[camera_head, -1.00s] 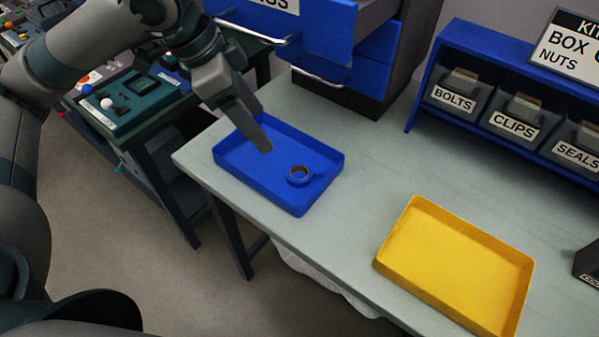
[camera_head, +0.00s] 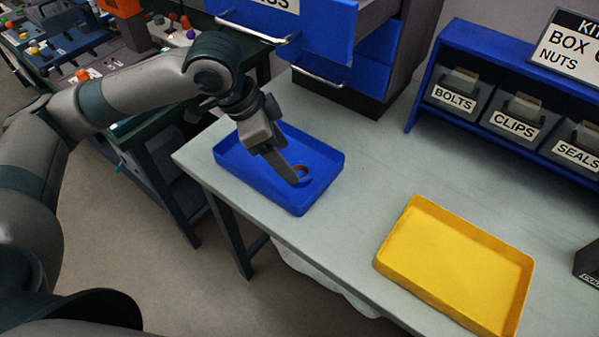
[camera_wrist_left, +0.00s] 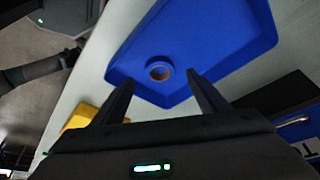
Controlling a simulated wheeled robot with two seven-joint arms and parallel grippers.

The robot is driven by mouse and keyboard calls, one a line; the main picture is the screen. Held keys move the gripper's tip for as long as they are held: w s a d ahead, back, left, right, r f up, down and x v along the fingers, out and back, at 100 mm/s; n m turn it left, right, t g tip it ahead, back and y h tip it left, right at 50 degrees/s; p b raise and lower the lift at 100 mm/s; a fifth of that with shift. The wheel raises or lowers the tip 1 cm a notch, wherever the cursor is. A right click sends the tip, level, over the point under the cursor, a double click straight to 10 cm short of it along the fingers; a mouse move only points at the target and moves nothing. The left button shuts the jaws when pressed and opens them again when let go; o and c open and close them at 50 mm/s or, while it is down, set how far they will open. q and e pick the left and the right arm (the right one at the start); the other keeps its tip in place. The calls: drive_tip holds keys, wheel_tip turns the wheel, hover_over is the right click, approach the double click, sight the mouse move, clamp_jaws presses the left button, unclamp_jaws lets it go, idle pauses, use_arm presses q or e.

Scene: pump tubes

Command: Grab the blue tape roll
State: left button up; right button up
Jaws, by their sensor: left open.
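The blue tape roll (camera_head: 304,172) lies in the blue tray (camera_head: 322,197), partly hidden behind my left gripper in the head view. My left gripper (camera_head: 297,181) is over the tray, its fingertips close to the roll. In the left wrist view the roll (camera_wrist_left: 159,71) shows its brown core ring and lies ahead of and between the two spread fingers of my left gripper (camera_wrist_left: 160,82). The fingers are open with nothing between them. I cannot tell how high they are above the tray floor. My right gripper is not in view.
A yellow tray (camera_head: 455,262) stands on the table (camera_head: 365,190) to the right. Blue drawers (camera_head: 300,30) stand behind the blue tray, one pulled out. A blue shelf (camera_head: 418,100) with labelled bins is at the back right. The table between the trays is clear.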

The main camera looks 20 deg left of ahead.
sight(298, 172)
use_arm(q)
drive_tip(key=shift+d+x, duration=0.2)
drive_tip(key=shift+x, duration=2.4)
drive_tip(key=shift+r, duration=0.1)
drive_tip(key=c, duration=1.1)
